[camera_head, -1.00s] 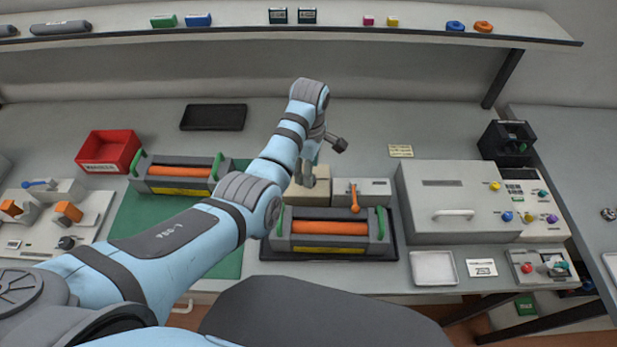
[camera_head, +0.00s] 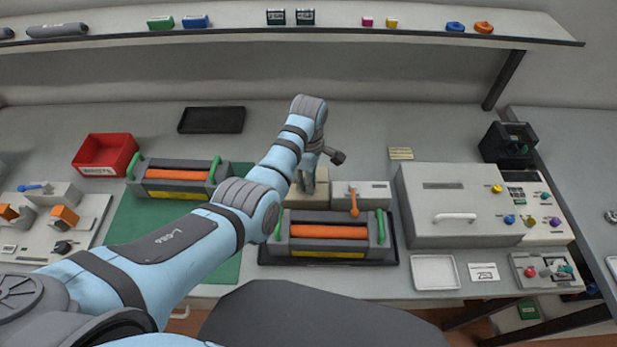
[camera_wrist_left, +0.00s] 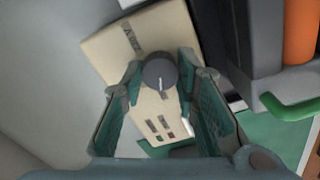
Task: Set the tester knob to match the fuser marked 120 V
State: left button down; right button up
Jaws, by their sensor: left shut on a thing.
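The tester is a beige box (camera_head: 292,199) behind the right-hand fuser, partly hidden by my left arm. One grey fuser with an orange roller (camera_head: 180,175) lies at left; another (camera_head: 330,231) lies in a black tray. Their yellow labels are too small to read.
A grey unit with an orange lever (camera_head: 354,202) stands right of the tester. A large grey machine (camera_head: 455,205) stands farther right. A red bin (camera_head: 105,154) and a black tray (camera_head: 212,120) are at the left and back. The left fuser is on a green mat (camera_head: 140,225).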

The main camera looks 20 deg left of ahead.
pick_arm(q)
jog(key=shift+s, duration=0.1)
jog(key=shift+r+m+p, duration=0.1)
jog(key=shift+m+p, duration=0.75)
jog(key=shift+m, duration=0.25)
jog(key=m+p, duration=0.1)
jog(key=m, duration=0.2)
jog(key=shift+m+p, duration=0.3)
jog(key=shift+p, duration=0.05)
jog(key=m, duration=0.3)
jog(key=shift+m+p, duration=0.3)
jog(key=shift+p, duration=0.1)
jog(key=m, duration=0.4)
jog(key=shift+f, duration=0.2)
jog(key=shift+p, duration=0.3)
jog(key=c, duration=1.2)
grip_release()
jog(key=shift+c, duration=0.2)
